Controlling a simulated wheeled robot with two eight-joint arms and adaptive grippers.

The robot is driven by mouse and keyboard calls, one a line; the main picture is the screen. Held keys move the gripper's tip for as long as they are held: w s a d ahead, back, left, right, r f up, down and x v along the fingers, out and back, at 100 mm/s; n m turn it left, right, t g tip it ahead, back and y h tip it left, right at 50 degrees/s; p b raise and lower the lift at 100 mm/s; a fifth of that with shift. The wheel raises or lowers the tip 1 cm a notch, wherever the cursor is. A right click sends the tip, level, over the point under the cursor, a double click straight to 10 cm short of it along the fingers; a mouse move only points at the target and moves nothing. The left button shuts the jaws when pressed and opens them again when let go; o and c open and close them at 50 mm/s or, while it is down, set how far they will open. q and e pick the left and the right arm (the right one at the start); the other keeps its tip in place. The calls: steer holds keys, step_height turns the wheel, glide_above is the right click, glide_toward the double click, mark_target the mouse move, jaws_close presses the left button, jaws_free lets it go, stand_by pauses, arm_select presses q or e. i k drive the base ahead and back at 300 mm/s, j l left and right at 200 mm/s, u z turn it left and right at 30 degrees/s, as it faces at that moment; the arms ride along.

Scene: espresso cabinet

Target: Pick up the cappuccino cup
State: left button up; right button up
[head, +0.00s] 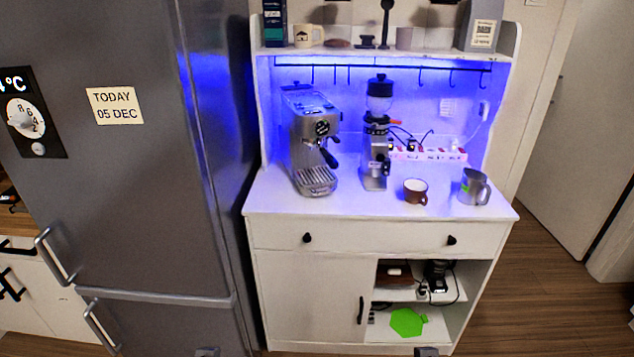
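A small brown cup (415,191) with a pale inside, which looks like the cappuccino cup, stands upright on the white cabinet top (350,206). Its handle points to the lower right. A grey metal milk jug (474,187) stands to its right, a short gap away. Only small grey tips of what look like my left gripper (207,351) and my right gripper (427,351) show at the bottom edge, well below the cabinet top and far from the cup. Their fingers are cut off by the frame, so their opening is hidden.
A coffee grinder (376,150) stands left of the cup, with an espresso machine (312,140) further left. A power strip (428,155) lies behind. Hooks hang from a rail (385,66) under the upper shelf. A grey fridge (130,190) stands to the left. The counter's front strip is clear.

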mark_target(417, 195)
steer(key=i+j+z, duration=0.1)
steer(key=i+j, duration=0.2)
steer(key=i, duration=0.15)
steer(key=i+j+z, duration=0.15)
steer(key=i+j, duration=0.2)
steer(key=i, duration=0.1)
